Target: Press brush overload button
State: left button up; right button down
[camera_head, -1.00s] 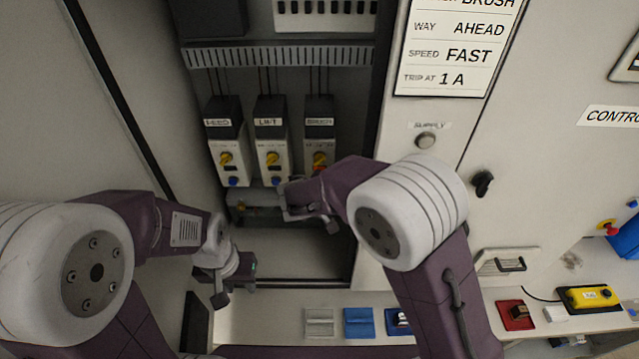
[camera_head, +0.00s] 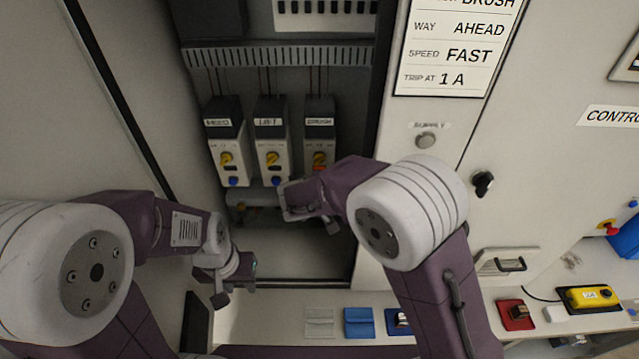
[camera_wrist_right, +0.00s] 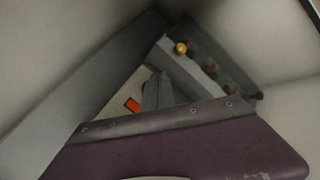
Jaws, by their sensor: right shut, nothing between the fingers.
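The BRUSH overload unit (camera_head: 319,132) is the rightmost of three labelled units in the cabinet in the head view. It has a yellow knob and a red-orange patch; its lower end is partly hidden by my right arm, and I cannot make out its button. My right gripper (camera_head: 290,200) is shut and empty, just below and left of that unit; contact cannot be told. In the right wrist view, grey fingers (camera_wrist_right: 157,92) show near an orange patch (camera_wrist_right: 131,105) and a yellow knob (camera_wrist_right: 180,48). My left gripper (camera_head: 236,284) hangs low at the cabinet's left; its jaw gap is unclear.
The FEED unit (camera_head: 226,135) and LIFT unit (camera_head: 271,135) stand left of the BRUSH unit, each with a blue button at its foot. A slotted duct (camera_head: 280,55) runs above. The cabinet's right frame is close to my right arm. A shelf (camera_head: 280,325) lies below.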

jog(key=shift+w, duration=0.15)
dwell(0.4)
jog(key=shift+w, duration=0.35)
jog(key=shift+w, duration=0.4)
dwell(0.6)
jog(key=shift+s+b, duration=0.1)
jog(key=shift+b, duration=0.2)
jog(key=shift+s+b, duration=0.6)
jog(key=shift+s, duration=0.15)
